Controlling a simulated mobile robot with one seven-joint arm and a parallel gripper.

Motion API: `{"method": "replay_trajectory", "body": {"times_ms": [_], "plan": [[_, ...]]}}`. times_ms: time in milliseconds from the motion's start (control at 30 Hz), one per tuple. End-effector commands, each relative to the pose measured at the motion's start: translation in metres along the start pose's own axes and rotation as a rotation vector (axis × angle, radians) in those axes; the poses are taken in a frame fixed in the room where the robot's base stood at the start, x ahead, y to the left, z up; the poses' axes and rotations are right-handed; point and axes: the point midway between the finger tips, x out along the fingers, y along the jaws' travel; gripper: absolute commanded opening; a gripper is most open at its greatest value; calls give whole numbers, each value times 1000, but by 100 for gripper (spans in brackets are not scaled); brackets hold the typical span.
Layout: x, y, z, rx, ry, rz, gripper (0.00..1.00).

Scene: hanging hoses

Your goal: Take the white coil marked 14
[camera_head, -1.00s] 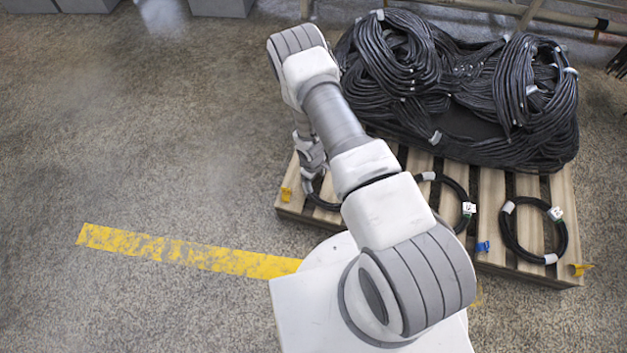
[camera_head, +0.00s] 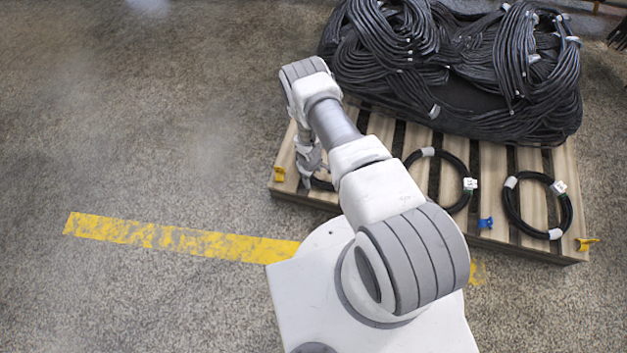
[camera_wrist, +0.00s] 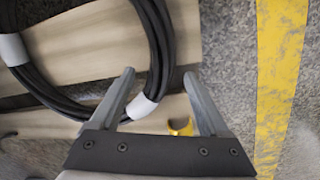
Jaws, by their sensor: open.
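I see no all-white coil and can read no 14. The coils in view are black with white wraps. One coil (camera_wrist: 160,42) fills the upper left of the wrist view; two white wraps show on it. In the head view this left coil (camera_head: 322,184) is mostly hidden behind my arm. My gripper (camera_wrist: 160,73) is open and empty. Its left fingertip appears inside the ring and its right one outside, with the coil's side between them in the picture; I cannot tell the height gap. In the head view my gripper (camera_head: 311,170) is over the pallet's left end.
A middle coil (camera_head: 464,165) and a right coil (camera_head: 568,212) with unreadable white tags lie on the wooden pallet (camera_head: 490,160). A large heap of black hoses (camera_head: 490,105) covers its back. A yellow clip (camera_head: 279,174) and a blue clip (camera_head: 486,223) are at its edge. The left floor is clear.

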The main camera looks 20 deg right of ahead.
Motion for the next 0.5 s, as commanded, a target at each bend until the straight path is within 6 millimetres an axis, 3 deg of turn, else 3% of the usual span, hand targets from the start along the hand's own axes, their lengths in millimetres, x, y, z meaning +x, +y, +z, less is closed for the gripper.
{"method": "replay_trajectory", "body": {"times_ms": [33,200,500], "plan": [[10,0,0,1,1,0,79],[21,0,0,1,1,0,79],[23,0,0,0,1,0,79]]}}
